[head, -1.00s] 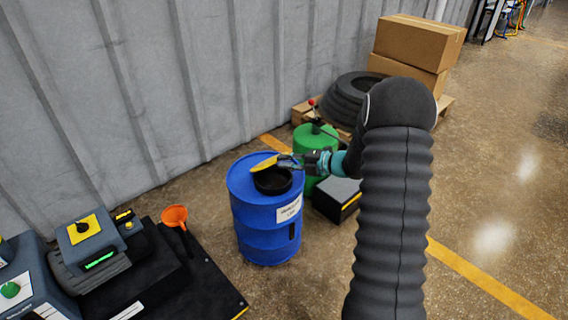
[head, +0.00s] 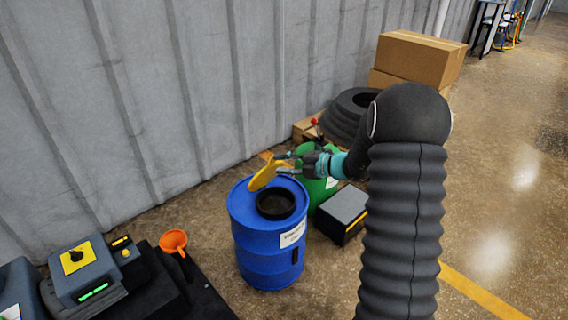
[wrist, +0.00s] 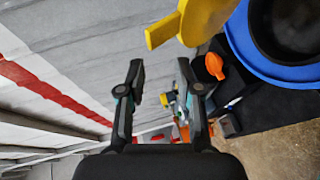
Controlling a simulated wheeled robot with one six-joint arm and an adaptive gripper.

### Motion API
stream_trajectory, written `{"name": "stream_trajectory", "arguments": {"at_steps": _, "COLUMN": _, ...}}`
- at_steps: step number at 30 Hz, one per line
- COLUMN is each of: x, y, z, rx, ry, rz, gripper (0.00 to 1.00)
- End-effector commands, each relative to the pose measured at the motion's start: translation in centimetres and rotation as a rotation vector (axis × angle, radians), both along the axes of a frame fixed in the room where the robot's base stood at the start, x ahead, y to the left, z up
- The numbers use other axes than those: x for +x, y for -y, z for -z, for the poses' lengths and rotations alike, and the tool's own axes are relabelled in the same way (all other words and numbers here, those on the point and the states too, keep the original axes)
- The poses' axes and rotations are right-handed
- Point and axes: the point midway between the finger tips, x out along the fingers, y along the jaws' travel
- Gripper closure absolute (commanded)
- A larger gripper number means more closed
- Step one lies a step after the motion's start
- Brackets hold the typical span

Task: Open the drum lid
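The blue drum (head: 262,250) stands upright on the floor, with a labelled front. Its round black opening (head: 276,205) is uncovered and dark inside. The yellow lid (head: 262,174) stands tilted up at the back left of the opening. In the wrist view, the lid (wrist: 205,18) and its tab show at the top, and the drum's blue rim (wrist: 240,45) is at the upper right. My gripper (head: 282,163) is just beside the lid, above the drum's back rim. In the wrist view, my gripper's fingers (wrist: 160,80) are apart with nothing between them. Whether a finger touches the lid is unclear.
A green drum (head: 318,189) and a dark box (head: 343,209) stand right of the blue drum. An orange funnel (head: 173,240) and grey equipment (head: 85,270) are at the left. The corrugated wall (head: 150,90) is close behind. Open floor lies to the right.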

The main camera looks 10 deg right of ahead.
Motion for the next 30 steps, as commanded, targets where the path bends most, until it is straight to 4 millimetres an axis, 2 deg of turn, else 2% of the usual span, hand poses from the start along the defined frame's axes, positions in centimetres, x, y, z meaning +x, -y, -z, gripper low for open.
{"name": "stream_trajectory", "arguments": {"at_steps": 9, "x": -3.3, "y": 4.6, "z": -1.6, "rx": -0.001, "ry": 0.002, "rz": -0.004, "gripper": 0.66}}
{"name": "stream_trajectory", "arguments": {"at_steps": 15, "x": -5.0, "y": 6.9, "z": -2.4, "rx": -0.001, "ry": 0.001, "rz": -0.009, "gripper": 0.66}}
{"name": "stream_trajectory", "arguments": {"at_steps": 21, "x": -5.8, "y": 7.8, "z": -2.7, "rx": -0.002, "ry": 0.001, "rz": -0.011, "gripper": 0.66}}
{"name": "stream_trajectory", "arguments": {"at_steps": 29, "x": -5.8, "y": 7.9, "z": -2.7, "rx": -0.001, "ry": 0.000, "rz": -0.012, "gripper": 0.66}}
{"name": "stream_trajectory", "arguments": {"at_steps": 30, "x": -5.8, "y": 7.8, "z": -2.7, "rx": -0.002, "ry": 0.001, "rz": -0.012, "gripper": 0.76}}
